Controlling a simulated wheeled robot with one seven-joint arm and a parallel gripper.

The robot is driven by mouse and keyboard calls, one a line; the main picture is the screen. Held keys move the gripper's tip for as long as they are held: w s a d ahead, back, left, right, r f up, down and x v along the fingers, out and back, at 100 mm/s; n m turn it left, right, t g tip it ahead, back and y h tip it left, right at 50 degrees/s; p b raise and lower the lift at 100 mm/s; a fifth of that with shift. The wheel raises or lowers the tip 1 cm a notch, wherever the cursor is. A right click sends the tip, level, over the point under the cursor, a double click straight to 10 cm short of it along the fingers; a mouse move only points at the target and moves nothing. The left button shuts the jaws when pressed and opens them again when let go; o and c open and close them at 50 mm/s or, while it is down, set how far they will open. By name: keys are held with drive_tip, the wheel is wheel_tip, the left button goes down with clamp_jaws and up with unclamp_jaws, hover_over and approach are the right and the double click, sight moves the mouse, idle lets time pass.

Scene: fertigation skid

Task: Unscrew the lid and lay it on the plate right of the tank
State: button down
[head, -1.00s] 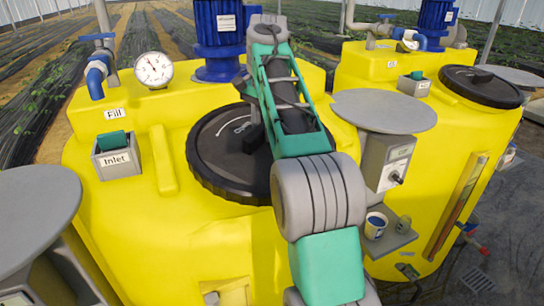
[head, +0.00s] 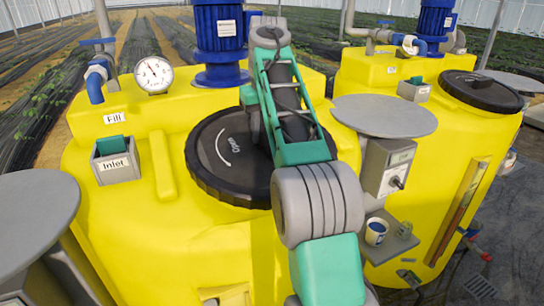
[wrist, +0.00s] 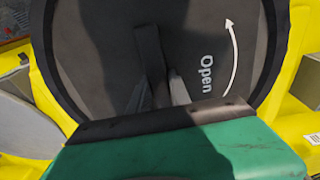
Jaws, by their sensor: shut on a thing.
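The large round black lid (head: 215,175) sits on the opening of the front yellow tank (head: 200,250). It looks level. Its white "Open" lettering and curved arrow face the left in the head view. In the wrist view the lid (wrist: 95,65) fills most of the picture, with a raised grip bar (wrist: 148,48) across its middle. My gripper (wrist: 160,92) is shut on this bar. In the head view my arm hides the bar and most of the fingers. The round grey plate (head: 385,115) right of the tank is empty.
A gauge (head: 154,74), blue motor (head: 221,40) and fill pipe (head: 96,75) stand behind the lid. A grey control box (head: 388,168) and a shelf with a cup (head: 376,231) are below the plate. A second yellow tank (head: 430,130) stands behind right.

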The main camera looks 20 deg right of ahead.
drive_tip(key=shift+s+r+p, duration=0.2)
drive_tip(key=shift+r+p, duration=0.8)
drive_tip(key=shift+r, duration=0.15)
drive_tip(key=shift+s+r+p, duration=0.15)
drive_tip(key=shift+r+p, duration=0.8)
drive_tip(key=shift+r, duration=0.15)
drive_tip(key=shift+s+r+p, duration=0.2)
drive_tip(key=shift+r+p, duration=0.8)
drive_tip(key=shift+r, duration=0.15)
drive_tip(key=shift+f, duration=0.15)
